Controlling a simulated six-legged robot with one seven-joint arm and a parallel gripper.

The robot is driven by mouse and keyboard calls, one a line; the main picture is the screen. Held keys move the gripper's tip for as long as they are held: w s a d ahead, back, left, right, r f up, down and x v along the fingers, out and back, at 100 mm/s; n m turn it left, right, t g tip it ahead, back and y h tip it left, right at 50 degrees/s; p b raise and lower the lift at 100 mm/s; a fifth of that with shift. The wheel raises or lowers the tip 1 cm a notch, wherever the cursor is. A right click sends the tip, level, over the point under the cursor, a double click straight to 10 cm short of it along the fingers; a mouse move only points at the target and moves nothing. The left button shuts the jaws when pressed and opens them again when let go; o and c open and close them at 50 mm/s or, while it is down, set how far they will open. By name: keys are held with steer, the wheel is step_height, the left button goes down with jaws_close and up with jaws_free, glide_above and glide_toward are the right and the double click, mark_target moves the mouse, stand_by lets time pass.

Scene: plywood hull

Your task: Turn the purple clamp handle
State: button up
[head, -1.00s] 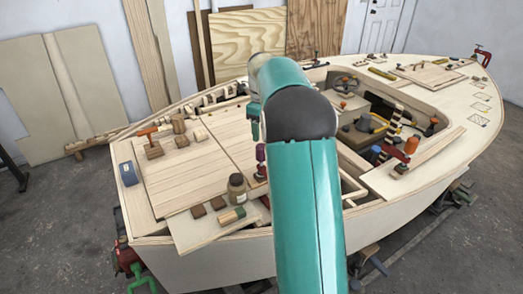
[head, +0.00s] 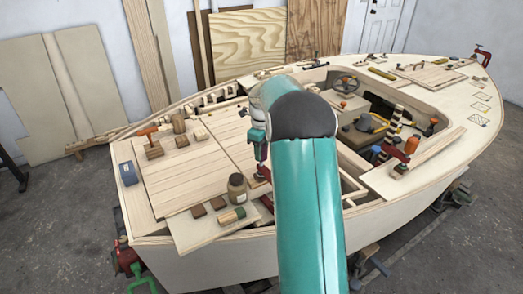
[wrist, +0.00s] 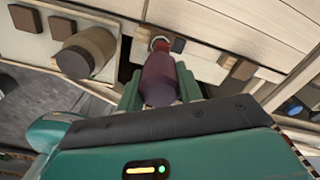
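The purple clamp handle (wrist: 160,78) stands between the two green fingers of my gripper (wrist: 160,88) in the wrist view. The fingers flank it closely on both sides. I cannot tell whether they press on it or leave a thin gap. Beyond the handle, a red and metal part of the clamp (wrist: 160,45) shows at the plywood edge. In the head view my gripper (head: 260,150) is lowered over the clamp and hides the handle. The clamp's red lower part (head: 263,172) shows just below the fingers.
A jar (head: 237,188) stands close to the left of the clamp; it also shows in the wrist view (wrist: 87,52). The open cockpit is to the right, with another red clamp (head: 401,160).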

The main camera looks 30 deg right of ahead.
steer(key=c, duration=0.3)
steer(key=shift+c, duration=0.2)
steer(key=shift+n, duration=0.3)
